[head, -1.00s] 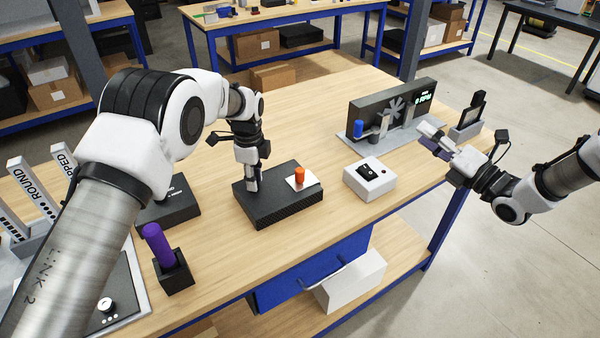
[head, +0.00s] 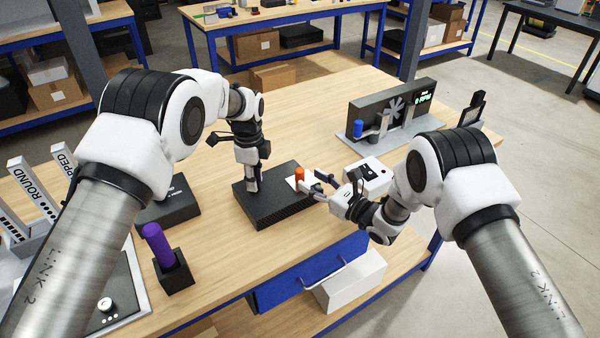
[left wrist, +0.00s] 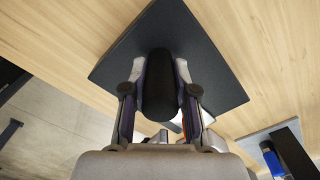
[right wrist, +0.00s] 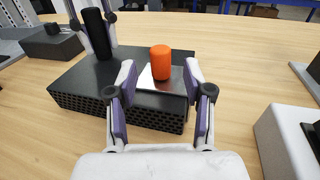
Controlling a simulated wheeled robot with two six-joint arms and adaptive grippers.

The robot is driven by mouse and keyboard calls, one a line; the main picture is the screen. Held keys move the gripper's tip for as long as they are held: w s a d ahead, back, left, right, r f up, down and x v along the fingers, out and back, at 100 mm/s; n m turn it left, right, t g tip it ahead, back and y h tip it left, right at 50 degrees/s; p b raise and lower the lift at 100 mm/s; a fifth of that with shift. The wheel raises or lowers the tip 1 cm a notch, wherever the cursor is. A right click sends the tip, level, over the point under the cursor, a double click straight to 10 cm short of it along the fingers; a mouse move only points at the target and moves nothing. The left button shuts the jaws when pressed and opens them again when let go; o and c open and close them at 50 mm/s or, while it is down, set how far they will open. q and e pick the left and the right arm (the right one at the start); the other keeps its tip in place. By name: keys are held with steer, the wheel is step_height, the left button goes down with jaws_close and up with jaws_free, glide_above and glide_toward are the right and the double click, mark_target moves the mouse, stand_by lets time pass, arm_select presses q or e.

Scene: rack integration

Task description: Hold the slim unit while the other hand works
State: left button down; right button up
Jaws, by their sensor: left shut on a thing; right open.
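The slim unit is a flat black box with perforated sides (head: 280,214), lying on the wooden bench; its top also shows in the left wrist view (left wrist: 215,85). My left gripper (head: 252,184) is shut on the unit's upright black round handle (left wrist: 158,90). An orange knob (head: 299,174) stands on a bright metal plate (right wrist: 160,83) at the unit's right end. My right gripper (head: 318,186) is open just right of the orange knob. In the right wrist view the knob appears between its fingertips, but ahead of them. I see no contact.
A white box with a black knob (head: 370,176) stands right of the unit, close to my right gripper. A fan rig with a display (head: 398,110) is behind it. A purple cylinder in a black holder (head: 160,245) and a black box (head: 168,205) stand to the left.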

mark_target(303, 175)
steer(key=x, duration=0.5)
jaws_close()
arm_select(q)
steer(key=shift+w+a, duration=0.1)
arm_select(e)
steer(key=shift+s+d, duration=0.5)
steer(key=shift+s, duration=0.2)
steer(key=shift+s+d, duration=0.45)
steer(key=shift+s, duration=0.25)
jaws_free()
steer(key=v, duration=0.7)
steer(key=shift+s+d, duration=0.1)
steer(key=shift+d, duration=0.2)
